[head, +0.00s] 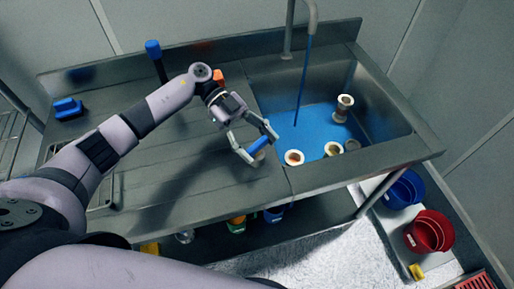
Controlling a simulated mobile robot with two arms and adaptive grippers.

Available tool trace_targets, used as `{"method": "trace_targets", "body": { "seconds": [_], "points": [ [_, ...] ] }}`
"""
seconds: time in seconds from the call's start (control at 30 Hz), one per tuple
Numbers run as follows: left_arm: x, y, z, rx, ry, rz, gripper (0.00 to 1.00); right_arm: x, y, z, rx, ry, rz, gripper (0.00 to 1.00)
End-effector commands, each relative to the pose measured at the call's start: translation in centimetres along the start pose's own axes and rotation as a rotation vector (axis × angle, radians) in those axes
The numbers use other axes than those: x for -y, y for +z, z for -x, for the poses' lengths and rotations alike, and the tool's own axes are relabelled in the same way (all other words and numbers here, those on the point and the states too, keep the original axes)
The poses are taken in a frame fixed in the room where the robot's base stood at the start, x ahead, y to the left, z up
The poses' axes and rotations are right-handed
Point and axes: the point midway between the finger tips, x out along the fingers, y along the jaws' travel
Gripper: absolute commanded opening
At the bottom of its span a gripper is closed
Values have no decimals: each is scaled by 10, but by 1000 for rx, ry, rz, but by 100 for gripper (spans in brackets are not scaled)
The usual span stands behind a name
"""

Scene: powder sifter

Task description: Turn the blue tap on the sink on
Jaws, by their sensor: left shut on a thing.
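The sink (385,122) is a steel basin on the right of the counter, with blue across its floor. A grey spout (289,25) rises behind it, and a thin blue stream (303,85) hangs from its end into the basin. My left gripper (260,146) is at the sink's front left edge, its fingers shut on a blue piece (260,144). I cannot tell for sure whether this piece is the tap's handle; the fingers hide part of it. A small pale round thing shows just under it. My right gripper is not in view.
Several pale cups (345,101) stand in the sink. A blue block (67,108) lies on the counter's left, and a blue-topped upright (153,47) stands at the back. Blue buckets (403,190) and red buckets (430,231) sit low at right. The counter's middle is clear.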

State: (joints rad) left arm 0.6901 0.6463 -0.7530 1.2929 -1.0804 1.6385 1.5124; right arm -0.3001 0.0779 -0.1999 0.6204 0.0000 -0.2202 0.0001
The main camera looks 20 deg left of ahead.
Motion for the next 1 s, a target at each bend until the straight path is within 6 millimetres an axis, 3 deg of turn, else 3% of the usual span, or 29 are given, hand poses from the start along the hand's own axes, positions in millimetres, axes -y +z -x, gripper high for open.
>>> {"method": "trace_targets", "body": {
  "seconds": [0.23, 0.8, 0.83, 1.0],
  "points": [
    [0, 2, -1, 2, 88, -36, 31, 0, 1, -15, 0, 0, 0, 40],
    [0, 0, -1, 1, 119, -48, 31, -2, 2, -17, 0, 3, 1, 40],
    [0, 0, -1, 1, 119, -48, 60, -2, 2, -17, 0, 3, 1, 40],
    [0, 0, -1, 0, 118, -48, 71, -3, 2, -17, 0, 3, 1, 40]
  ]
}}
